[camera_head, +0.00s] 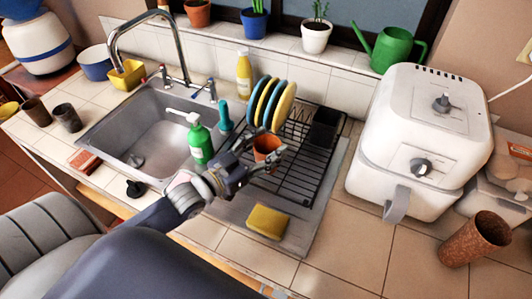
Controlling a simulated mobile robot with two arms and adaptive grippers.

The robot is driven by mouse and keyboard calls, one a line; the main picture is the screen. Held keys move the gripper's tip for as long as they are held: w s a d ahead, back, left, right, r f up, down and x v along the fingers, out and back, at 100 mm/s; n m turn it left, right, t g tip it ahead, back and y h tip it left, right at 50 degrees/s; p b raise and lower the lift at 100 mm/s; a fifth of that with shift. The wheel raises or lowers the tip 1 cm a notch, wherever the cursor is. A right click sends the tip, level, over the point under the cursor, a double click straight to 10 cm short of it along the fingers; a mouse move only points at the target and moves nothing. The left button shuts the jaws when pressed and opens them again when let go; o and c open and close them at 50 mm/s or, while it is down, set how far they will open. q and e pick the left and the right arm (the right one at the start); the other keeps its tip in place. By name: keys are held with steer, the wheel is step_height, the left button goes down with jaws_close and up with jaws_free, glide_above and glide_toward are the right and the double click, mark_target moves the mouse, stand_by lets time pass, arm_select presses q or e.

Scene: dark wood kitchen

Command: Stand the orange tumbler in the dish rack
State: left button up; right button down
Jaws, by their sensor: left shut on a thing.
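The orange tumbler (266,147) is upright at the left side of the black wire dish rack (305,178). My left gripper (266,162) reaches in from the left and is shut on the tumbler; its fingers cover the lower part. The tumbler's base is hidden, so I cannot tell whether it touches the rack. My right gripper is not in view.
Several yellow and blue plates (285,108) stand in the rack behind the tumbler, with a dark cup (325,127) at the back right. A green soap bottle (200,143) is left of the gripper. A yellow sponge (267,222) lies in front; a white air fryer (418,140) stands right.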

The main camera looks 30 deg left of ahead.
arm_select(q)
step_height(320, 180, down, 3)
steer(key=shift+a+r, duration=0.1)
steer(key=shift+r, duration=0.1)
steer(key=shift+f, duration=0.35)
steer(key=shift+s+f, duration=0.1)
steer(key=o, duration=1)
steer(key=b+v, duration=0.1)
steer(key=v, duration=1.1)
steer(key=shift+b, duration=0.4)
steer(key=shift+r, duration=0.25)
